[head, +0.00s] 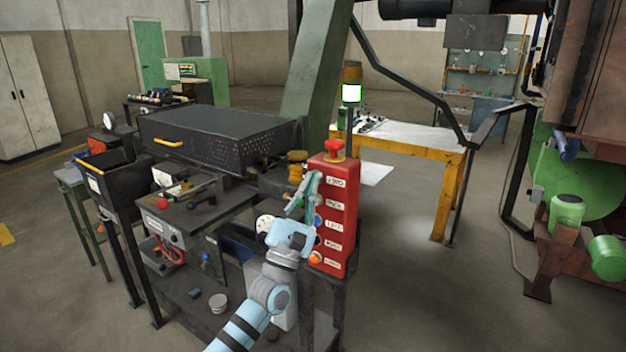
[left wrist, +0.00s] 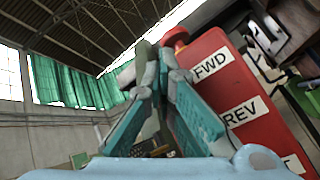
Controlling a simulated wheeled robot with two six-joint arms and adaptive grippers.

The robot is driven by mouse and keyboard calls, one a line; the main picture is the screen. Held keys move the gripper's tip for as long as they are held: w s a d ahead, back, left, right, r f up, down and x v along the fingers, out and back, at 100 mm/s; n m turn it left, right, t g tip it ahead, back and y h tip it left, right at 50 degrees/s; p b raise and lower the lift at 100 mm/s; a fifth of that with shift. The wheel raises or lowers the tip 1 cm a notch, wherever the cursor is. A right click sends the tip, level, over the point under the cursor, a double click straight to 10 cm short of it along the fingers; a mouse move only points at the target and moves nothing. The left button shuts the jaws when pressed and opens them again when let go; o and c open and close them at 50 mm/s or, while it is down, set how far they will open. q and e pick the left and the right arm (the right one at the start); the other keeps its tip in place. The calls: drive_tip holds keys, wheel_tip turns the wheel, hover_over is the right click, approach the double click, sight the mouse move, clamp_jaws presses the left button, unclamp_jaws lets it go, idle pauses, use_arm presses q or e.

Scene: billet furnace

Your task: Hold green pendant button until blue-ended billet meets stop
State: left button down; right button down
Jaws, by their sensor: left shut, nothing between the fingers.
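The red pendant box (head: 343,215) stands upright at the middle right, with a red mushroom button (head: 334,149) on top and labelled rows below. It also shows in the left wrist view (left wrist: 215,55), where labels FWD and REV are readable. My left gripper (head: 314,178) is shut and empty, its fingertips at the upper left of the pendant's face beside the FWD row. The fingers cover the button there, so I see no green button. I cannot tell whether the fingertips touch. I cannot make out a blue-ended billet or a stop. My right gripper is out of view.
A black perforated housing (head: 212,138) and a metal bench (head: 215,205) with small parts stand left of the pendant. A stack light (head: 351,92) glows white-green behind it. A yellow-framed table (head: 446,190) stands behind right. Floor at the right front is free.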

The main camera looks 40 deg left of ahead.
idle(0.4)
use_arm(q)
drive_tip(key=shift+s+p, duration=0.7)
drive_tip(key=shift+s, duration=0.2)
drive_tip(key=s+p, duration=0.3)
drive_tip(key=s, duration=0.2)
idle(0.4)
